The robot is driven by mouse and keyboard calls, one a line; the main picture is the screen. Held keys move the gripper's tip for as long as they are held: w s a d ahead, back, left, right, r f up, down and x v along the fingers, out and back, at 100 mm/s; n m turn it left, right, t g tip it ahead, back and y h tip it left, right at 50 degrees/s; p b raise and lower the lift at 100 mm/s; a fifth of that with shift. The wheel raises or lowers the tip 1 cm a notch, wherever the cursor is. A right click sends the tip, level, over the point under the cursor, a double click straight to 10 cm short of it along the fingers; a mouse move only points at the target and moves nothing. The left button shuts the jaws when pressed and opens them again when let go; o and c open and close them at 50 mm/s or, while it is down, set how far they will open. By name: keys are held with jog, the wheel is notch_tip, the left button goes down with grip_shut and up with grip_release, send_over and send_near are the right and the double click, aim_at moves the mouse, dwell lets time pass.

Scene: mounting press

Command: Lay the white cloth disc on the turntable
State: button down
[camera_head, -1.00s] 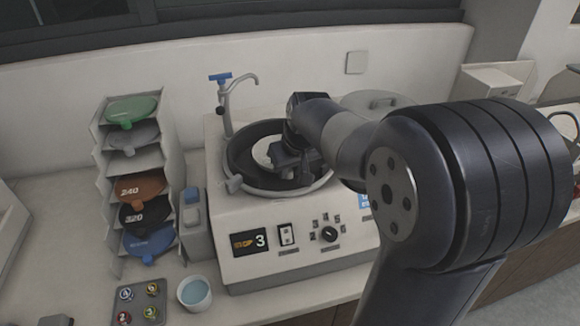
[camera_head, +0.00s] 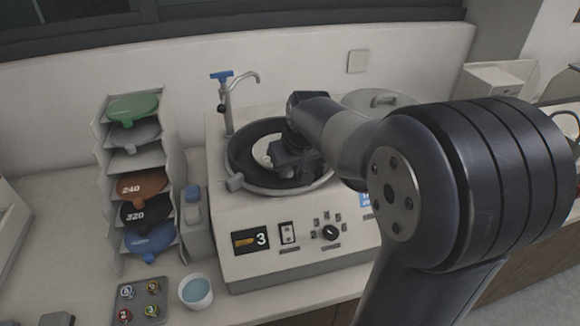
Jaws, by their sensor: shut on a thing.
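The turntable sits in the dark round bowl (camera_head: 240,160) of the white polishing machine (camera_head: 215,215). A white patch, apparently the white cloth disc (camera_head: 262,153), shows inside the bowl, partly behind my gripper (camera_head: 285,175). My gripper is low over the bowl and shut on the disc, though its fingertips are dark and hard to make out. My wrist and arm hide the right part of the bowl. I cannot tell whether the disc touches the turntable or lies flat on it.
A rack (camera_head: 104,165) of coloured discs stands on the left. A blue-handled tap (camera_head: 226,95) rises behind the bowl. A cup of blue liquid (camera_head: 195,292) and a tray of small round pieces (camera_head: 139,302) stand in front. A round lid (camera_head: 375,100) lies behind my arm.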

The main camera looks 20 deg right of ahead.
jog(key=c, duration=1.1)
grip_release()
jog(key=shift+c, duration=0.2)
jog(key=v, duration=1)
jog(key=shift+r+b, duration=0.35)
jog(key=shift+b, duration=0.05)
jog(key=shift+s, duration=0.1)
jog(key=x, duration=1)
jog(key=shift+f+p, duration=0.35)
jog(key=shift+p, duration=0.05)
jog(key=shift+r, duration=0.1)
